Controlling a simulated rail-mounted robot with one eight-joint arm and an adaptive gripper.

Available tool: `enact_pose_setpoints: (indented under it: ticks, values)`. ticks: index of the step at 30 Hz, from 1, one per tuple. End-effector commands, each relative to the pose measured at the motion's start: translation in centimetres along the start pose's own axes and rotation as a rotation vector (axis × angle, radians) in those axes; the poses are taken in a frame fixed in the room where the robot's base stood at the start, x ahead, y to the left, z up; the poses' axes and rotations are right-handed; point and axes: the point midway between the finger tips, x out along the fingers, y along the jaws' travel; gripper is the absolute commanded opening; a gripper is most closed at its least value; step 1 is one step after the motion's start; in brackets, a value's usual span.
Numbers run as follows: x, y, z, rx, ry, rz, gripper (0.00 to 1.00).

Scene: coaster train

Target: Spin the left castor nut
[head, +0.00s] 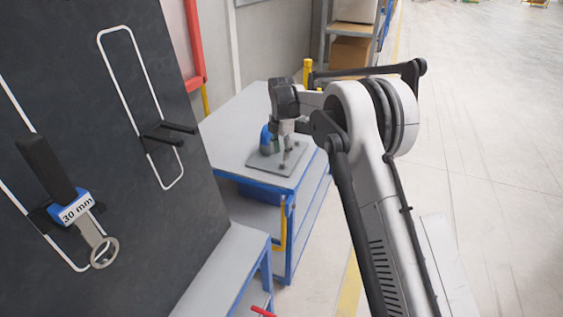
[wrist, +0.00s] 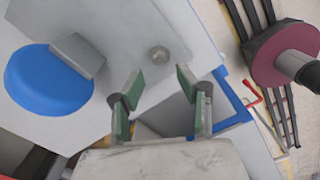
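A grey plate (head: 262,161) lies on the bench, with a blue rounded part (head: 266,139) and small upright studs on it. In the wrist view the plate (wrist: 120,25) carries the blue part (wrist: 45,80) with a grey block on its edge. A small round metal piece (wrist: 158,54), perhaps a castor nut, sits near the plate's corner. I cannot tell whether it is the left one. My gripper (wrist: 160,82) is open with green pads apart and nothing between them; the round piece lies just beyond the fingertips. In the head view my gripper (head: 284,143) points down over the plate, partly hiding it.
The bench (head: 235,120) has a grey top and blue frame. A dark panel (head: 120,200) stands at left, holding a tool marked 30 mm (head: 75,205) and an empty outlined hook (head: 165,133). A cardboard box (head: 350,52) sits on a shelf behind. Open floor lies at right.

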Motion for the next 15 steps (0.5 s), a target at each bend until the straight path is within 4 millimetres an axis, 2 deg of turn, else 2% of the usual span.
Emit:
enact_pose_setpoints:
  ticks: [1, 6, 15]
  values:
    - [1.0, 0.0, 0.0, 0.000, 0.000, 0.000, 0.34]
    - [3.2, 0.0, 0.0, 0.000, 0.000, 0.000, 0.34]
    - [4.7, 0.0, 0.0, 0.001, 0.000, 0.000, 0.34]
